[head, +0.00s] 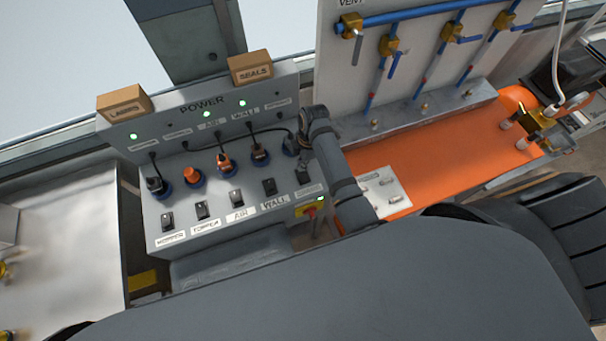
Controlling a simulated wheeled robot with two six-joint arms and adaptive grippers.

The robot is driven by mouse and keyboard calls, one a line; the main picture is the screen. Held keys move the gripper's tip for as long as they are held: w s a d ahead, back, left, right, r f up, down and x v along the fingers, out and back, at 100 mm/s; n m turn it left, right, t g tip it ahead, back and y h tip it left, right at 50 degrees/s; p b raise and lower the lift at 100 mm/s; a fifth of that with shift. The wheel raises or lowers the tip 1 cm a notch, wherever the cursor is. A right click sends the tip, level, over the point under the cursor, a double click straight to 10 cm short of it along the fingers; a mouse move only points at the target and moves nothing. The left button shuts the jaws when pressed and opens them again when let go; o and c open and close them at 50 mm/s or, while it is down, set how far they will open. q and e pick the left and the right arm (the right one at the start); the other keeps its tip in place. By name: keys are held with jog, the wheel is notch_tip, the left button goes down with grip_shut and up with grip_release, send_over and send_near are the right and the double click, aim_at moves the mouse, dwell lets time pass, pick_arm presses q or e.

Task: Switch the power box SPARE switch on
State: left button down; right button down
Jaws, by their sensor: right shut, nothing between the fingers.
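The grey power box (160,232) stands left of centre, with a row of dark rocker switches on its sloping face. The SPARE switch (303,177) is the rightmost one, above its partly shaded label (308,190). Its rocker position is too small to tell. Green lamps glow over HOPPER, AIR and WALL; I see no glow at the SPARE end. My right gripper (303,158) is shut and empty, close above the SPARE switch, beside the rightmost dark plug (290,147). I cannot tell whether it touches the switch. My left gripper is not in view.
Plugs with black cords and an orange cap (191,175) line the box above the switches. LABELS (124,103) and SEALS (250,68) cartons sit on its top. Right of my arm are an orange surface (430,145) and a white panel with blue pipes (410,50).

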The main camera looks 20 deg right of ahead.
jog(key=shift+f+b, duration=0.45)
jog(key=shift+f, duration=0.6)
dwell(0.6)
jog(key=shift+r, duration=0.1)
notch_tip(320, 180, up, 2)
jog(key=shift+r+p, duration=0.2)
jog(key=shift+p, duration=0.95)
jog(key=shift+r, duration=2.25)
